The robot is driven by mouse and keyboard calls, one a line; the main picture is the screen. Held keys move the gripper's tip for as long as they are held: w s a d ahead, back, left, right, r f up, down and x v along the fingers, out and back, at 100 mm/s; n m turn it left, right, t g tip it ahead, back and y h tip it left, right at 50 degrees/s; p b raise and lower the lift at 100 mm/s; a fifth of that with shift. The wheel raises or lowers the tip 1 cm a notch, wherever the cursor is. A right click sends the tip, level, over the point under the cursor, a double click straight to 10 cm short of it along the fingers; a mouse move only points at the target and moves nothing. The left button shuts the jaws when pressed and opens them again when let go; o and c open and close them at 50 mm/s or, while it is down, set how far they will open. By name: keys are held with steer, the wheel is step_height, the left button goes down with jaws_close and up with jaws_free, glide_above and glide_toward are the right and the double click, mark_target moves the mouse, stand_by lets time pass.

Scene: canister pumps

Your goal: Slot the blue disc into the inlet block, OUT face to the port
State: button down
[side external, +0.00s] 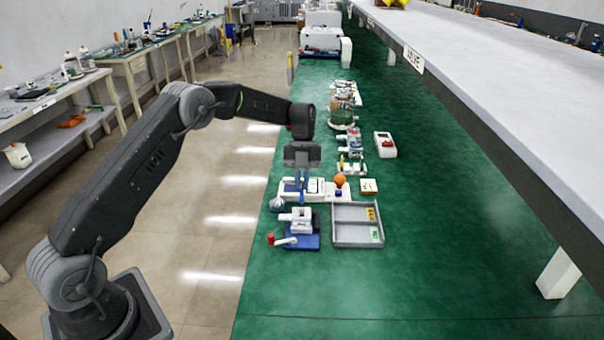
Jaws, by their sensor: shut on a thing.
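My gripper (302,182) points down above the green bench, over the left part of a long white fixture. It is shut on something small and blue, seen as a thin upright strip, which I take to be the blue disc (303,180). Its OUT face cannot be read at this size. Nearer the camera, a white block on a blue base (309,243) has a white arm with a red end. I cannot tell for certain which white part is the inlet block; the port cannot be made out. The white fixture (325,197) is partly hidden by my gripper.
A grey two-part tray (357,243) with yellow and green labels lies to the right. An orange ball (339,181) is by the fixture. A white box with a red part (385,145) and several pump parts stand farther back.

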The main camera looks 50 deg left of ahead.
mark_target(302, 202)
steer(key=shift+f, duration=1.05)
steer(key=shift+f, duration=2.5)
stand_by(0.4)
steer(key=c, duration=1.1)
jaws_free()
steer(key=shift+c, duration=0.2)
steer(key=shift+r, duration=0.1)
steer(key=v, duration=1.3)
steer(key=shift+r, duration=0.3)
steer(key=shift+w+a, duration=0.15)
